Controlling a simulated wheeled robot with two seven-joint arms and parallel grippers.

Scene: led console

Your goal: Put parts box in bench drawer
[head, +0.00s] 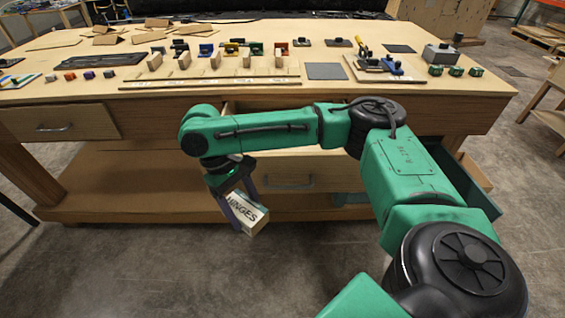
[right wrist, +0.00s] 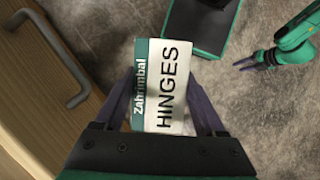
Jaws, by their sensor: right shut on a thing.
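The parts box (head: 243,213), cream and teal and marked HINGES, is in my right gripper (head: 240,205). It hangs tilted in front of the bench, above the floor. In the right wrist view the box (right wrist: 164,88) sits between both fingers, which are shut on it. The middle bench drawer (head: 325,172) has a wooden front with a grey handle and appears pulled out; my right arm hides most of its inside. The handle (right wrist: 67,60) also shows left of the box in the right wrist view. A green gripper, likely my left (right wrist: 246,62), shows there at upper right, its opening unclear.
The bench top (head: 215,92) carries small blocks, clamps, boards and coloured parts. Another drawer (head: 58,124) at the left is shut. A lower shelf (head: 130,195) runs under the bench. The concrete floor in front is clear.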

